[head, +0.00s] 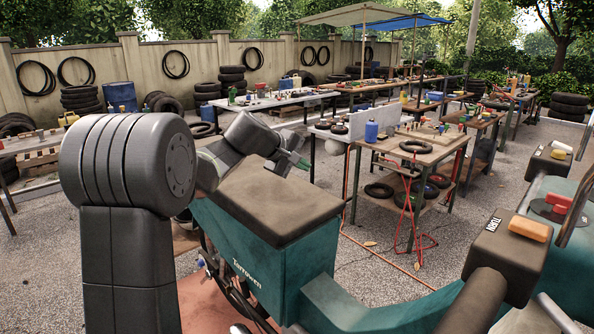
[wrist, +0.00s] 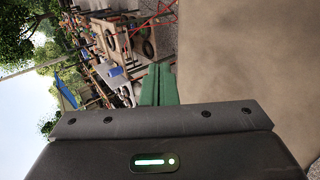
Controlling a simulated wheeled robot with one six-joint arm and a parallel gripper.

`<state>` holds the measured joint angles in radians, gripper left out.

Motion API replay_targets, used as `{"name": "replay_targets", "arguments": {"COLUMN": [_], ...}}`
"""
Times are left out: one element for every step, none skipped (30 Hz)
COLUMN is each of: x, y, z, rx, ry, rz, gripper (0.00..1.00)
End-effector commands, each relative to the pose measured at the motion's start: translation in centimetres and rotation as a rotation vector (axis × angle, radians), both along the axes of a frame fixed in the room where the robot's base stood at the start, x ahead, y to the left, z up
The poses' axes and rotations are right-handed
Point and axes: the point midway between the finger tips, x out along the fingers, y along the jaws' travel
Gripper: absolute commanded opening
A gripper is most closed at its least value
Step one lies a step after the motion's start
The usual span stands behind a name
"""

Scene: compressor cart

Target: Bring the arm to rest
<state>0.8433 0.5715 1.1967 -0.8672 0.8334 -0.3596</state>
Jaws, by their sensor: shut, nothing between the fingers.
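My arm rises large at the left of the head view and bends over behind a brown padded top. My gripper (head: 298,162) shows small beyond the far edge of that padded top, its green fingers pointing right. In the wrist view my gripper's green fingers (wrist: 157,86) lie side by side with no gap that I can see. They are shut and hold nothing. A plain brown surface fills the right of the wrist view, close to the fingers; I cannot tell if they touch it.
A wooden workbench (head: 432,152) with tyres and red hoses stands right of my gripper. A long white table (head: 272,100) with small parts stands behind. A wall (head: 120,65) with hung tyres closes the back. Gravel floor (head: 395,268) is mostly clear in front of the workbench.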

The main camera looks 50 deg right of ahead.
Motion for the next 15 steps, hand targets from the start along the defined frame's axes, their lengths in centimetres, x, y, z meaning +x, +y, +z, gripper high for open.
{"name": "replay_targets", "arguments": {"x": [0.03, 0.03, 0.03, 0.03, 0.03, 0.02, 0.02, 0.02, 0.02, 0.02, 0.01, -0.01, -0.01, -0.04, -0.08], "y": [0.15, 0.2, 0.22, 0.22, 0.22, 0.22, 0.21, 0.2, 0.2, 0.19, 0.16, 0.08, -0.03, -0.18, -0.45], "z": [0.05, 0.09, 0.12, 0.12, 0.13, 0.13, 0.12, 0.13, 0.13, 0.12, 0.1, 0.05, -0.02, -0.12, -0.3], "rx": [0.0, 0.0, 0.001, 0.001, 0.001, 0.001, 0.001, 0.0, 0.0, 0.0, 0.0, 0.001, 0.001, 0.001, 0.001], "ry": [0.0, 0.0, 0.001, 0.0, 0.001, 0.001, 0.0, 0.0, 0.0, 0.0, 0.0, 0.001, 0.001, 0.001, 0.001], "rz": [0.0, 0.0, 0.001, 0.0, 0.001, 0.001, 0.0, 0.0, 0.0, 0.0, 0.0, -0.001, 0.0, -0.001, -0.002], "gripper": [0.0, 0.0, 0.0, 0.0, 0.0, 0.0, 0.0, 0.0, 0.0, 0.0, 0.0, 0.0, 0.0, 0.0, 0.0]}}
